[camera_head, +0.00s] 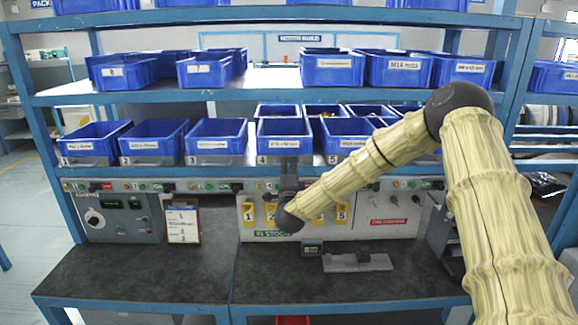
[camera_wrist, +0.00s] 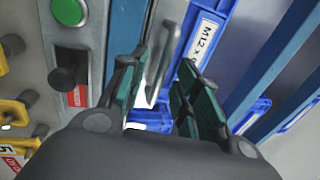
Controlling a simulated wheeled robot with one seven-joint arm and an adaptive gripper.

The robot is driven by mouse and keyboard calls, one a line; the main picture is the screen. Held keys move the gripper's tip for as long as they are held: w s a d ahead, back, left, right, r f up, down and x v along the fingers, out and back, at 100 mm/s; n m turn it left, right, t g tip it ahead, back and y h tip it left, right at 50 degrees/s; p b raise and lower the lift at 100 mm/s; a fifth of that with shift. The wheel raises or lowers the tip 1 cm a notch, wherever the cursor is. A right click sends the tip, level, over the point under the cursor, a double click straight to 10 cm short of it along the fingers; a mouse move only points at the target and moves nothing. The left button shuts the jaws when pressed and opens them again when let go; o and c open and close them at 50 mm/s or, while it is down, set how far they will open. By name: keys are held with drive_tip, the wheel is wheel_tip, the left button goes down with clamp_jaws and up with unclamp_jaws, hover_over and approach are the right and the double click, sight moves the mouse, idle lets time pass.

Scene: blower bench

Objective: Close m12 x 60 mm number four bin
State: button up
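The number four bin (camera_head: 284,140) is a blue open-topped bin in the middle of the lower bin row, with a white front label. In the wrist view, a blue bin front (camera_wrist: 220,20) has a label reading "M12 x", cut off by my finger. A pale metal handle-like bar (camera_wrist: 154,70) shows between my fingers. My gripper (camera_head: 289,165) is just below the front of the number four bin. In the wrist view its green-padded fingers (camera_wrist: 160,85) are apart on either side of the bar. I cannot tell whether they touch it. How far out the bin stands is unclear.
Other blue bins (camera_head: 217,138) line the row on both sides, with more (camera_head: 332,68) on the shelf above. Below is a rail with a green button (camera_wrist: 69,11) and black knob (camera_wrist: 66,80). The dark bench top (camera_head: 190,275) is mostly clear; a grey flat part (camera_head: 357,262) lies on it.

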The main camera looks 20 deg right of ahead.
drive_tip(key=v, duration=0.9)
drive_tip(key=shift+s+f, duration=0.1)
drive_tip(key=s+a+f+n+g+y, duration=0.2)
drive_tip(key=s+a+f+n+y, duration=0.15)
drive_tip(key=f, duration=0.55)
drive_tip(key=s+a+f+n+g+y, duration=0.2)
drive_tip(key=s+a+f+n, duration=0.25)
drive_tip(key=f, duration=0.55)
drive_tip(key=s+a+f+n+g+y, duration=0.1)
drive_tip(key=s+a+f+n+g, duration=0.15)
drive_tip(key=s+f, duration=0.4)
drive_tip(key=s+a+f+n+g+y, duration=0.2)
drive_tip(key=s+f+n, duration=0.1)
drive_tip(key=s+f, duration=0.4)
drive_tip(key=s+d+f+n+g, duration=0.1)
drive_tip(key=s+f+n+g, duration=0.1)
drive_tip(key=s, duration=0.9)
drive_tip(key=s+d+f+n+g+h, duration=0.1)
drive_tip(key=s+f+n+g, duration=0.2)
drive_tip(key=s, duration=0.8)
drive_tip(key=s+d+f+n+g, duration=0.1)
drive_tip(key=s+f+n+g, duration=0.2)
drive_tip(key=s, duration=0.8)
wheel_tip(320, 180, down, 5)
drive_tip(key=shift+d+r+g, duration=0.25)
drive_tip(key=shift+g, duration=0.9)
